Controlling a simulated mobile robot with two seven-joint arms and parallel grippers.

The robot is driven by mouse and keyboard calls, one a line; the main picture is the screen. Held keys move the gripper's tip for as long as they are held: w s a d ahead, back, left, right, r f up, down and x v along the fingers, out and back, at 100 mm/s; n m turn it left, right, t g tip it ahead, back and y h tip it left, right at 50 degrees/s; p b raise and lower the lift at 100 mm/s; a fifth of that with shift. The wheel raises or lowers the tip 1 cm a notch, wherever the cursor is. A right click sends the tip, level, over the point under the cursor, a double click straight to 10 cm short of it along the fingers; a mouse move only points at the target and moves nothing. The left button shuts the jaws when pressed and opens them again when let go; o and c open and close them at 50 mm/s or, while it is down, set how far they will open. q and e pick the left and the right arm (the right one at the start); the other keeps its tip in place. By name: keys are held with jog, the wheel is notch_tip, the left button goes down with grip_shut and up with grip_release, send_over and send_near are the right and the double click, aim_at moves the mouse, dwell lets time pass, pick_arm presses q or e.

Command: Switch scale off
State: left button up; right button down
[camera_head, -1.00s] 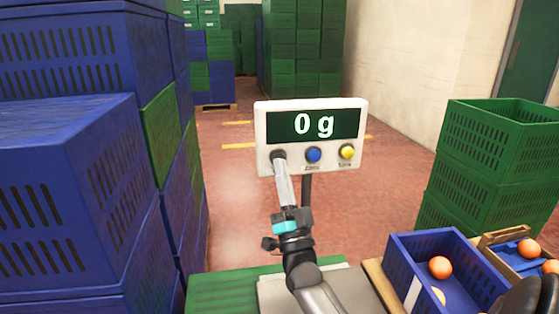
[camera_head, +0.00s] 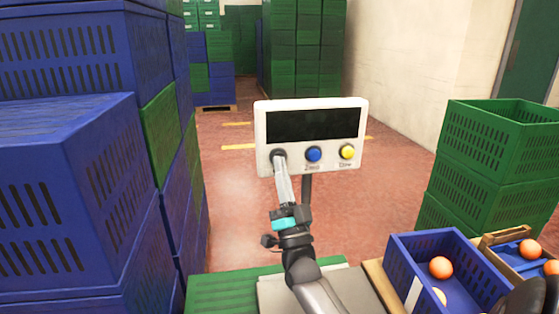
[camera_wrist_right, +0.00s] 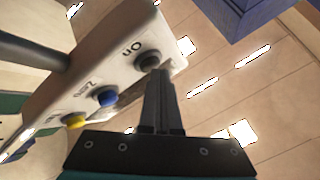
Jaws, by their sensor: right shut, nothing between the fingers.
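The scale's white display box (camera_head: 262,132) stands on a post, and its dark screen (camera_head: 311,125) is blank. Below the screen are a dark button, a blue button (camera_head: 313,155) and a yellow button (camera_head: 347,152). My right gripper (camera_head: 279,161) is shut and empty, with its tips at the dark button and covering much of it. In the right wrist view the shut fingers (camera_wrist_right: 161,75) reach the dark button (camera_wrist_right: 148,59) marked "On"; I cannot tell whether they press it. My left gripper is not in view.
Blue crates (camera_head: 65,180) are stacked high at the left. Green crates (camera_head: 490,160) stand at the right. A blue crate (camera_head: 470,275) holding oranges (camera_head: 440,267) sits at the lower right, beside my right arm. The red floor behind the scale is clear.

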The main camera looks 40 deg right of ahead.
dwell(0.4)
jog(key=shift+s+a+p, duration=0.45)
jog(key=shift+s+p, duration=0.15)
jog(key=shift+s, duration=0.2)
jog(key=s+a+p, duration=0.1)
jog(key=s, duration=0.1)
jog(key=s+a+p, duration=0.1)
jog(key=s, duration=0.1)
jog(key=shift+s+a+p, duration=0.2)
jog(key=shift+p, duration=0.1)
dwell(0.8)
